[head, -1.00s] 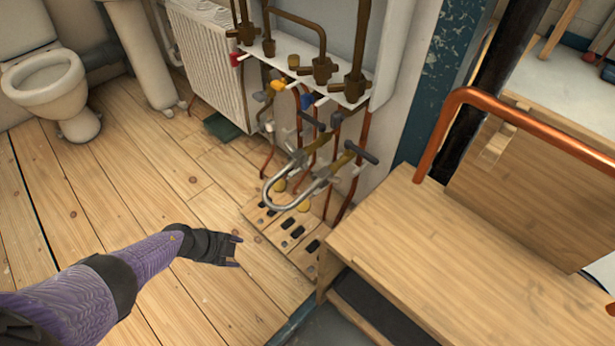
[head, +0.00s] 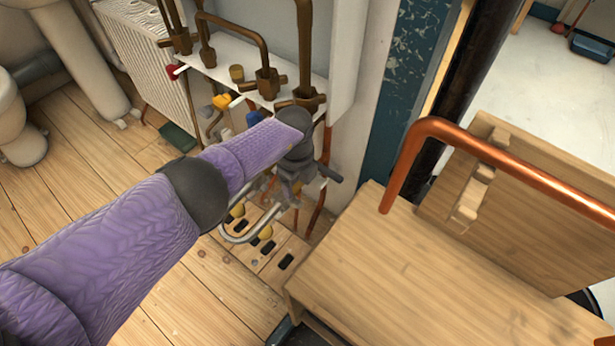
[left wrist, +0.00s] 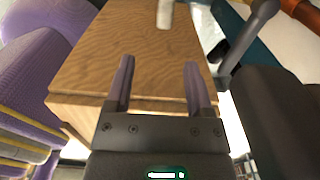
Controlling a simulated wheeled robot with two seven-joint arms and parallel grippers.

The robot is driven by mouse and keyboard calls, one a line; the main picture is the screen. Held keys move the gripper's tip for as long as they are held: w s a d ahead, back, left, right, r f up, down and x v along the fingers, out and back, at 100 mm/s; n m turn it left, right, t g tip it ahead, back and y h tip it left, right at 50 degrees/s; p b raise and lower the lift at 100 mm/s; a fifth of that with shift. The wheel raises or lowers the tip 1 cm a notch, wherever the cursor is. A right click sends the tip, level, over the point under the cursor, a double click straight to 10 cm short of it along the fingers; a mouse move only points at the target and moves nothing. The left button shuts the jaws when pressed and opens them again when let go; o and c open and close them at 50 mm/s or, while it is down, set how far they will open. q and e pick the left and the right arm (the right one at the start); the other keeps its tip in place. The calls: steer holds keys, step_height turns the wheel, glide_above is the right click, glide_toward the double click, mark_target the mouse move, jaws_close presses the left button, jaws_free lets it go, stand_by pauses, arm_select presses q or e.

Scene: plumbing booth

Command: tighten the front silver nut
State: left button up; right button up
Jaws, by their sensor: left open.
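A silver U-shaped pipe (head: 243,236) hangs below the brass valves in the head view, over the floor panel with dark slots. The front silver nut cannot be made out clearly; my left arm and gripper cover much of the pipe's upper ends. My left gripper (head: 290,187) points down at the upper part of the pipe, and I cannot tell whether it touches it. In the left wrist view my left gripper (left wrist: 159,85) is open, with nothing between its fingers. A dark grey handle-like part (left wrist: 246,40) stands to the right of the fingers. My right gripper is not in view.
A wooden bench (head: 375,265) with a copper rail (head: 490,150) stands right of the pipes. Brass valves (head: 268,85) sit on a white shelf above. A radiator (head: 150,65) stands behind. Open wooden floor (head: 85,175) lies at left.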

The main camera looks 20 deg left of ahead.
mark_target(299, 203)
arm_select(q)
steer(key=shift+w+d+f, duration=0.1)
steer(key=shift+w+f, duration=0.15)
steer(key=shift+w, duration=0.15)
steer(key=f+b, duration=0.6)
steer(key=f, duration=0.2)
steer(key=shift+s+f, duration=0.1)
steer(key=shift+s, duration=0.1)
steer(key=shift+f+b, duration=0.5)
steer(key=shift+f, duration=0.15)
steer(key=shift+r, duration=0.1)
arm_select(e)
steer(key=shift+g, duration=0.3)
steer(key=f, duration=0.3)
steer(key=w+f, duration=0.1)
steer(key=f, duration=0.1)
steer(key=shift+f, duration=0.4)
arm_select(q)
jaws_close()
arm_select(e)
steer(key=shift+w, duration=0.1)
